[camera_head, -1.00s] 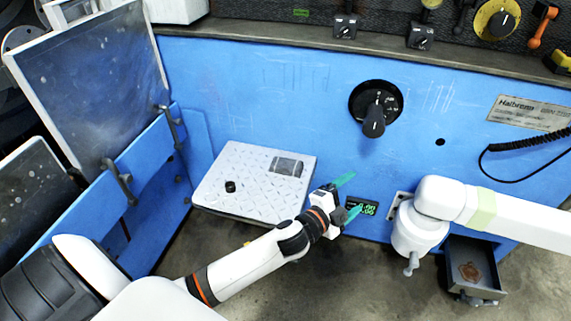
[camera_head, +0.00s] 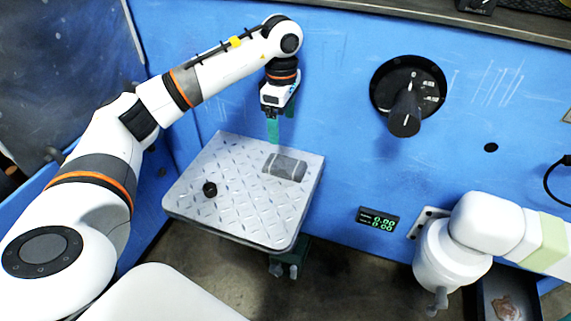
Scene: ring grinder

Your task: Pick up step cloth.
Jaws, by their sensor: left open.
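The step cloth (camera_head: 285,167), a folded grey cloth with pale stripes, lies flat on the far right part of the step (camera_head: 235,205), a light grey plate with a raised tread pattern. My left gripper (camera_head: 275,131) points down just beyond the cloth's upper left edge, close to the blue wall. Its teal fingers are seen nearly edge-on. It is open and empty; its height above the step is hard to judge. My right gripper is not in view.
A small black knob-like piece (camera_head: 210,189) sits on the step's left part. A black rotary handle (camera_head: 405,112) sticks out of the blue wall (camera_head: 330,120). A small display (camera_head: 378,219) and a white jointed fixture (camera_head: 450,258) are to the right. An open drawer (camera_head: 508,300) is at lower right.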

